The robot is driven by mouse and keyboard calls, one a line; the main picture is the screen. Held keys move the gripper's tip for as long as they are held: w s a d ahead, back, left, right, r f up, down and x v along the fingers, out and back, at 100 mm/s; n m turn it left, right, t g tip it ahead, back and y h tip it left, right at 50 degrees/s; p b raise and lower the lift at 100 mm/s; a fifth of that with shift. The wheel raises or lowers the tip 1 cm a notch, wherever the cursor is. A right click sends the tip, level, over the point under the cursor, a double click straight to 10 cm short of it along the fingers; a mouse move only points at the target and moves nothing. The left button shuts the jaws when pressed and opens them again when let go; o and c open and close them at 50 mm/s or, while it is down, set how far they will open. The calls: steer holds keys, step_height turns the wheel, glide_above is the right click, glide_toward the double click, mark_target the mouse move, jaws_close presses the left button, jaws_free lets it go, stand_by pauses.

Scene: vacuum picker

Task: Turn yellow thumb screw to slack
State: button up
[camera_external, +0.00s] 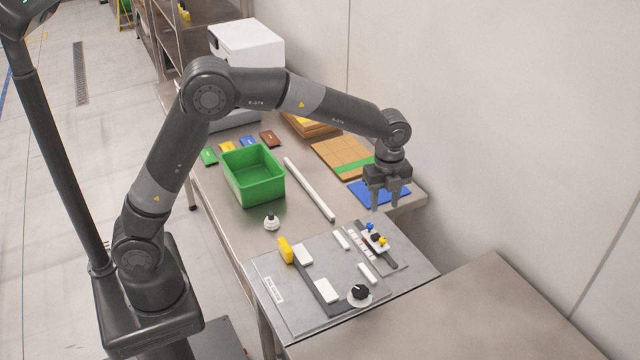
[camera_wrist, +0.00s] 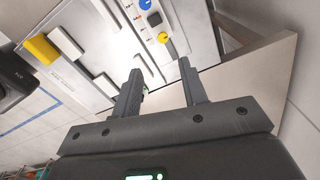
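A small yellow thumb screw (camera_external: 382,240) sits on a white block at the far right of the grey panel (camera_external: 285,307). The thumb screw also shows in the wrist view (camera_wrist: 163,37), just beyond my fingertips. A blue knob (camera_external: 369,226) is beside it, with a small dark part between them. My gripper (camera_external: 385,205) points down above the panel's far side, clear of the thumb screw. In the wrist view its two fingers (camera_wrist: 160,68) are apart with nothing held between them.
A larger yellow piece (camera_external: 286,250), white blocks (camera_external: 326,290) and a black dial (camera_external: 360,293) stand on the panel. A green bin (camera_external: 252,176), a white rod (camera_external: 309,188) and a white-and-black knob (camera_external: 271,222) are on the table behind. The wall is close at right.

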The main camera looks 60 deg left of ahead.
mark_target(383, 239)
steer(key=f, duration=1.1)
steer(key=shift+w+d+f, duration=0.2)
steer(key=shift+w+f, duration=0.05)
steer(key=shift+f, duration=0.1)
steer(key=shift+c, duration=0.5)
jaws_close()
